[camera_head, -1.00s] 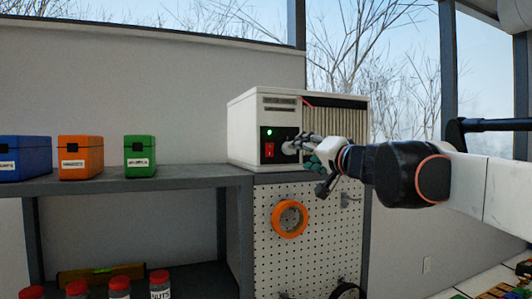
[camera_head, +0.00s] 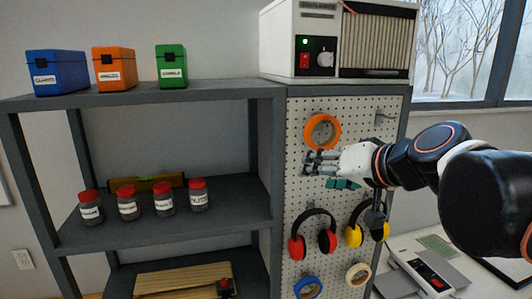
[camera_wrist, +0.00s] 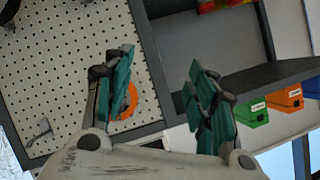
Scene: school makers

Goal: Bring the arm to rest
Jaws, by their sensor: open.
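My gripper (camera_head: 322,163) is open and empty in front of the pegboard (camera_head: 300,205), just below the orange tape roll (camera_head: 322,131) in the head view. My arm reaches in from the right. In the wrist view, my gripper (camera_wrist: 160,85) shows two teal-padded fingers spread apart with nothing between them. Part of the orange roll (camera_wrist: 130,102) shows behind the left finger.
A white machine (camera_head: 318,40) with a green light stands on top of the cabinet. Red and yellow earmuffs (camera_head: 310,240) hang below my gripper. The shelf holds blue, orange and green boxes (camera_head: 171,66) and several red-lidded jars (camera_head: 164,200). A device (camera_head: 425,270) lies on the right-hand table.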

